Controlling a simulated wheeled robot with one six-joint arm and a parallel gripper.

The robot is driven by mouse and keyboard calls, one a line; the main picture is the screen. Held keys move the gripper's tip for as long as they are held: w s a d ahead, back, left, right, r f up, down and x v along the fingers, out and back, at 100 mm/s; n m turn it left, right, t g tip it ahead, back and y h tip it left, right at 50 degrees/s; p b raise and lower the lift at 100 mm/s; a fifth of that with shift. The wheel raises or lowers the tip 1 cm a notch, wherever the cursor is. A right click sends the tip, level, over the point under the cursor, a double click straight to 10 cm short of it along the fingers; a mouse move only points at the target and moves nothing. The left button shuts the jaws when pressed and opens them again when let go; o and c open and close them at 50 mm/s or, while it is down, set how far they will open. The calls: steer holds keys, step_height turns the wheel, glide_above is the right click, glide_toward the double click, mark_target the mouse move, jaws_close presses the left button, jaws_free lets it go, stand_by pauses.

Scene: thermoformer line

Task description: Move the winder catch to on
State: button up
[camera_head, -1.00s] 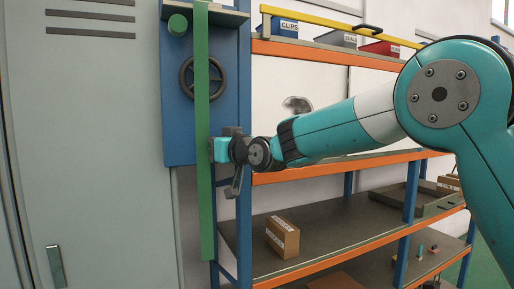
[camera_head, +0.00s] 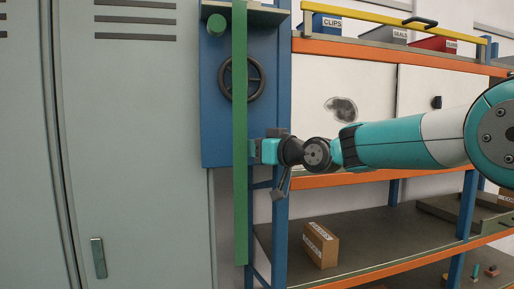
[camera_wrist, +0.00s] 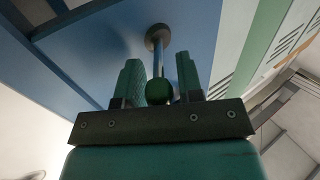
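The lever that looks like the winder catch shows in the wrist view: a thin stem from a round base on the blue panel, ending in a dark green ball knob (camera_wrist: 158,91). My gripper (camera_wrist: 158,64) is open, with one finger on each side of the knob. A small gap shows at the right finger; whether the left finger touches cannot be told. In the head view my gripper (camera_head: 256,151) is at the lower right of the blue panel (camera_head: 216,130), beside the long green bar (camera_head: 240,200). The lever is hidden there, and no on or off marking is readable.
A black handwheel (camera_head: 226,80) sits behind the green bar, with a green cylinder (camera_head: 216,25) above. A grey cabinet (camera_head: 140,150) stands left. Orange-edged shelves (camera_head: 400,170) with a cardboard box (camera_head: 321,245) lie right, close to my arm.

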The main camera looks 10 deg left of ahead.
steer(key=shift+o, duration=0.9)
steer(key=shift+s+d, duration=0.15)
steer(key=shift+d, duration=0.05)
steer(key=b+v, duration=0.7)
steer(key=v, duration=1)
